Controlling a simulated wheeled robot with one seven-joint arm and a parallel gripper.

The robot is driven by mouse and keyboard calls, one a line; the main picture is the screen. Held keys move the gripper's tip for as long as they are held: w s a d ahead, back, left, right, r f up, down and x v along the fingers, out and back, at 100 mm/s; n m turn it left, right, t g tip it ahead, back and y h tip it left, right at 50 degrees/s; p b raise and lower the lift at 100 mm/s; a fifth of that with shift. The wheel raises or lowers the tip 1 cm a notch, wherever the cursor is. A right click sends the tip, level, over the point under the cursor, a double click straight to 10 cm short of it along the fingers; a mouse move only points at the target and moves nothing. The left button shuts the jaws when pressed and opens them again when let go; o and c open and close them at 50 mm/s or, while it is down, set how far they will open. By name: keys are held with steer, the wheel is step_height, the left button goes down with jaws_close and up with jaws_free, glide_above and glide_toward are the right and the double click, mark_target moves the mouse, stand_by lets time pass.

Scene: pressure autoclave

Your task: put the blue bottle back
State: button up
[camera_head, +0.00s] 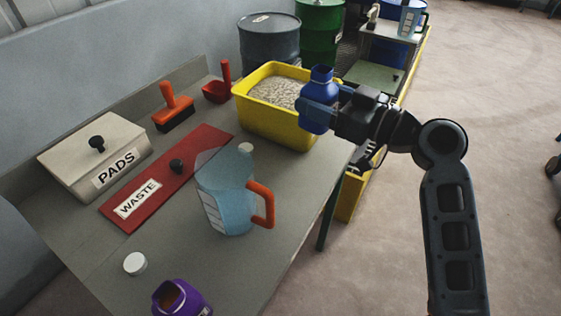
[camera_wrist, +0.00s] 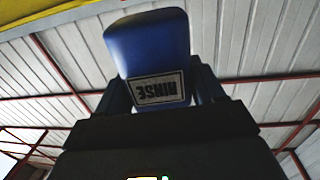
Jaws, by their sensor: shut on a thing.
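The blue bottle (camera_head: 321,82) is upright in my gripper (camera_head: 318,115), at the front right corner of the yellow tub in the head view. My gripper is shut on it, and its fingers and wrist hide part of the bottle. In the wrist view the blue bottle (camera_wrist: 148,42) shows between the fingers (camera_wrist: 165,95), with a label reading RINSE that appears upside down. In the head view I cannot tell whether the bottle touches the tub or the bench.
The yellow tub (camera_head: 262,121) holds pale granules. A clear jug (camera_head: 226,195) with an orange handle, a purple bottle (camera_head: 181,297), a white cap (camera_head: 135,263), a red WASTE lid (camera_head: 130,212) and a PADS box (camera_head: 75,150) stand on the bench (camera_head: 245,265). Drums (camera_head: 270,38) are behind.

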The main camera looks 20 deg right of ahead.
mark_target(304, 116)
steer(key=shift+n+g+y, duration=0.5)
steer(key=shift+n+y, duration=0.1)
steer(key=shift+y, duration=0.2)
steer(key=a+f, duration=0.1)
steer(key=f, duration=0.1)
steer(key=w+a+f+b, duration=0.1)
steer(key=f, duration=0.1)
steer(key=shift+w+a, duration=0.1)
steer(key=shift+a, duration=0.25)
steer(key=shift+f, duration=4.75)
steer(key=shift+f, duration=0.15)
steer(key=o, duration=1)
